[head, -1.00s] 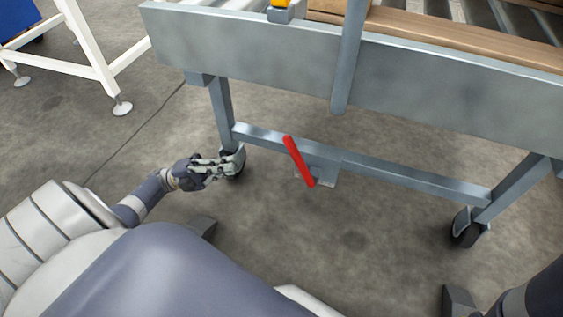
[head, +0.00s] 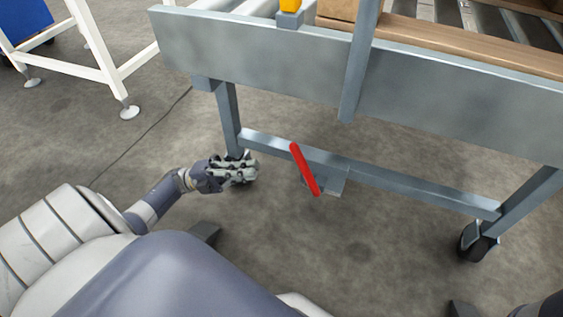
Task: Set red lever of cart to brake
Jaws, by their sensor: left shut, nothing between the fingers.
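The red lever (head: 304,169) is on a small grey bracket on the lower crossbar of the grey metal cart (head: 260,55). It is tilted, with its upper end to the left and its lower end to the right. My left gripper (head: 255,168) is shut and empty, left of the lever and apart from it. In the picture it overlaps the cart's left leg foot and hides the left wheel. My right gripper is not in view; only a bit of dark arm shows at the bottom right corner.
The cart's right caster (head: 478,241) stands on the concrete floor (head: 390,255). A vertical grey post (head: 360,65) hangs down in front of the cart's side panel. A white frame (head: 100,65) stands at the upper left. The floor under the crossbar is clear.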

